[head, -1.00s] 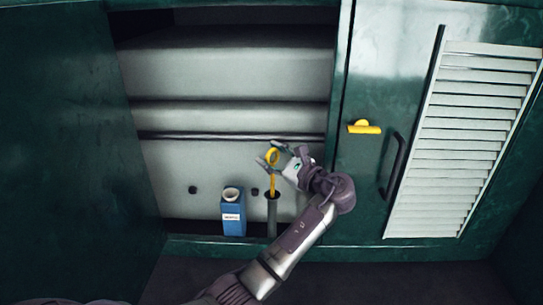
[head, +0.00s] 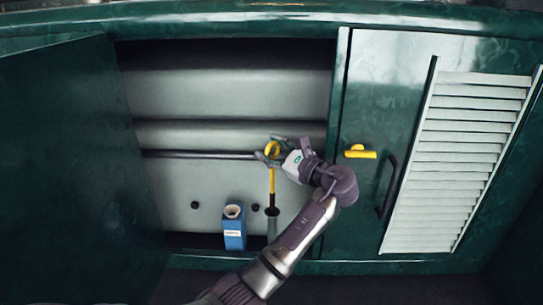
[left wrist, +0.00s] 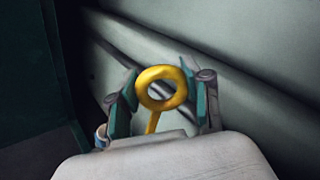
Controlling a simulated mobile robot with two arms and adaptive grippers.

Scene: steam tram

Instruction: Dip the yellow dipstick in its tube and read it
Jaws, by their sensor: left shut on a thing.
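The yellow dipstick has a ring handle (head: 272,150) and a thin yellow shaft that turns dark lower down. It hangs upright over the dark tube (head: 271,228) inside the open cabinet. Its lower end meets the tube mouth in the picture; I cannot tell how much is inside. My left gripper (head: 270,148) is shut on the ring from the right. In the left wrist view the dipstick's ring (left wrist: 161,73) sits between the two teal finger pads of my left gripper (left wrist: 160,92), with the shaft running down behind the palm. My right gripper is not in view.
A blue carton (head: 234,228) with an open round top stands just left of the tube. An open green door (head: 75,150) is at the left. The closed door at the right has a yellow latch (head: 360,153), a dark handle (head: 388,188) and a white louvre (head: 460,160).

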